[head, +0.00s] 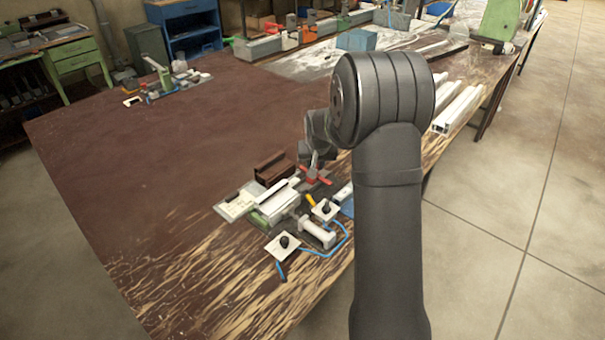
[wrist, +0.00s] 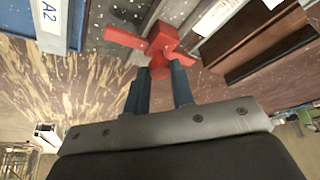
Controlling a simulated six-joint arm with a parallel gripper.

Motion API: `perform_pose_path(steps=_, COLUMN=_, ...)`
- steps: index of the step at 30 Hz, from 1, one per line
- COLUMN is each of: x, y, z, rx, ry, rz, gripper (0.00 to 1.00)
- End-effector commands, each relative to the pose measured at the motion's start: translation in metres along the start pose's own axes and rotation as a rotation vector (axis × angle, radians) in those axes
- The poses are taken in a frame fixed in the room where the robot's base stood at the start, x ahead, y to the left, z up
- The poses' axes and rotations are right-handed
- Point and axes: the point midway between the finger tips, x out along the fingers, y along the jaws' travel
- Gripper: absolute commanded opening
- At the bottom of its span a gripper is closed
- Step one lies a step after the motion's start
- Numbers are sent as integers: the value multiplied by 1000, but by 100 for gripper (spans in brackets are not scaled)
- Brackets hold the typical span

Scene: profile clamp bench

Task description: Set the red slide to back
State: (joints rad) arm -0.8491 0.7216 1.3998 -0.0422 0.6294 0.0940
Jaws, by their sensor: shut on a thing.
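The red slide (wrist: 160,42) is a small red piece with arms out to the sides, at the top middle of the wrist view. The two dark fingers of my gripper (wrist: 161,72) are shut on its near part. In the head view the red slide (head: 316,176) shows at the far right end of the clamp fixture, and my gripper (head: 318,162) reaches down onto it from above. My arm hides part of the fixture's right side. Which set position the slide is at cannot be told.
Beside the slide lie a brown profile block (head: 273,167), a light clamp bar (head: 278,204), and a blue plate labelled A2 (wrist: 52,25). Black knobs on white plates (head: 284,243) and a blue hose (head: 330,252) are in front.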

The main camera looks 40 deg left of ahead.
Motion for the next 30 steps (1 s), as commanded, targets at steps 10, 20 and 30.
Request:
perform_pose_path(steps=10, x=12, y=32, z=-30, rx=-1, ry=3, rz=0, gripper=0)
perform_pose_path(steps=20, x=12, y=33, z=-31, rx=0, ry=6, rz=2, gripper=32)
perform_pose_path(steps=30, x=10, y=32, z=-30, rx=-1, ry=3, rz=0, gripper=32)
